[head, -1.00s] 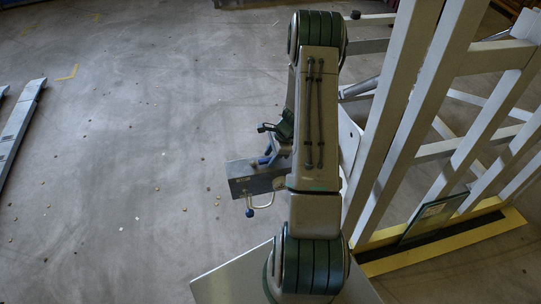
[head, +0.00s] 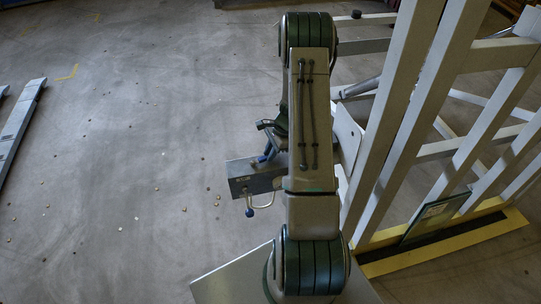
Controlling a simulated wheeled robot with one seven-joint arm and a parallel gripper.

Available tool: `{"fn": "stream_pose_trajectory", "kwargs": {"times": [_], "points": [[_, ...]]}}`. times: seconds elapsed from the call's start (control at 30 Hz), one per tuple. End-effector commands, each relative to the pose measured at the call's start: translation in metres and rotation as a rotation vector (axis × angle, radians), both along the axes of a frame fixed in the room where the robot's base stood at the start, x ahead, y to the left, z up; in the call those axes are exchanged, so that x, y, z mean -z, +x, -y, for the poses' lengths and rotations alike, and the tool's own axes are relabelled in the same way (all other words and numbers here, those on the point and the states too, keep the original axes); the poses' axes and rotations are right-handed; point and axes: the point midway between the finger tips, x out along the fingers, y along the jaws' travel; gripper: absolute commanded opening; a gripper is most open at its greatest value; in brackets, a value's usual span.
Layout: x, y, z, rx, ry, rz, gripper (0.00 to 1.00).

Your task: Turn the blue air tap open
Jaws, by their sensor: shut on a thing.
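The grey metal control box (head: 240,187) stands left of my arm, near the middle of the head view. The blue air tap (head: 266,156) shows as a small blue handle on top of the box. My gripper (head: 268,149) is over the box, shut on the blue tap from above. My arm hides part of the gripper and the right end of the box, so the fingertips show poorly. A bent metal lever with a blue ball knob (head: 250,212) sticks out from the front of the box.
A large pale frame of beams (head: 408,120) rises close to the right of my arm. A yellow-edged base strip (head: 465,245) and a glass pane (head: 435,215) are at its foot. The floor on the left is open, with small scattered bits.

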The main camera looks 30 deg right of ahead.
Motion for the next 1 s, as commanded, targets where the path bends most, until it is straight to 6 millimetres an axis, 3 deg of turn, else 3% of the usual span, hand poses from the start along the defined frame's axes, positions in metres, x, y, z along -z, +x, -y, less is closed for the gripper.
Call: {"fn": "stream_pose_trajectory", "kwargs": {"times": [0.47,1.0], "points": [[0.003,0.032,-0.004,-0.445,-0.001,0.002,0.0],[0.001,0.059,-0.025,-0.957,-0.002,0.004,0.0]]}}
